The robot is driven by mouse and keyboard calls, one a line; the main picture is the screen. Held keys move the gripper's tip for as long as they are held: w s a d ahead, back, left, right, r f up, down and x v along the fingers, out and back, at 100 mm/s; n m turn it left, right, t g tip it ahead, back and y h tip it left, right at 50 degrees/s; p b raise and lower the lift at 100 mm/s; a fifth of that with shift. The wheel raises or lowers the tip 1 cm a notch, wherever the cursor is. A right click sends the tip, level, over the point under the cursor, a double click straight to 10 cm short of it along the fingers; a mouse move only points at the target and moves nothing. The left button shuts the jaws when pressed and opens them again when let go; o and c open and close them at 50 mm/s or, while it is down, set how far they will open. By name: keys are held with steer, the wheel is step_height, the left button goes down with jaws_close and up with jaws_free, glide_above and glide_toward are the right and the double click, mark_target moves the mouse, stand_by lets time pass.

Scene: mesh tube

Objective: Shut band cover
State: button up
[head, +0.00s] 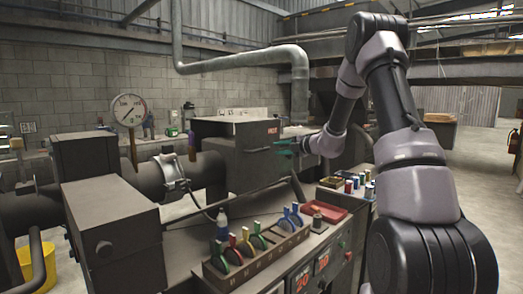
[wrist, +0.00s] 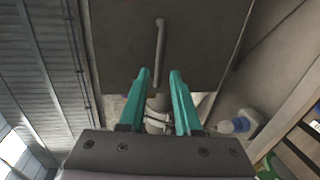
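The band cover (head: 236,145) looks like a dark box-shaped housing over the thick pipe, with a red HOT label on its face. Its dark panel also shows in the wrist view (wrist: 205,45), with a long bar handle (wrist: 159,50) in the middle. I cannot tell how far the cover stands open. My gripper (head: 277,147) has teal fingers and is right of the cover's labelled face. In the wrist view my gripper (wrist: 160,72) is open and empty, its fingertips pointing at the panel, with the handle in line with the gap. I cannot tell whether they touch the panel.
A rack of coloured-handled tools (head: 256,250) and a red tray (head: 325,217) lie on the bench in front. A clamp (head: 173,174) circles the pipe left of the cover. A dial gauge (head: 129,110) stands behind, and a bent grey pipe (head: 245,61) hangs above.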

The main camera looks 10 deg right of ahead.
mark_target(263, 150)
steer(key=x, duration=1.1)
steer(key=shift+w+d, duration=0.15)
steer(key=shift+d, duration=0.1)
jaws_close()
steer(key=shift+f, duration=0.1)
stand_by(0.9)
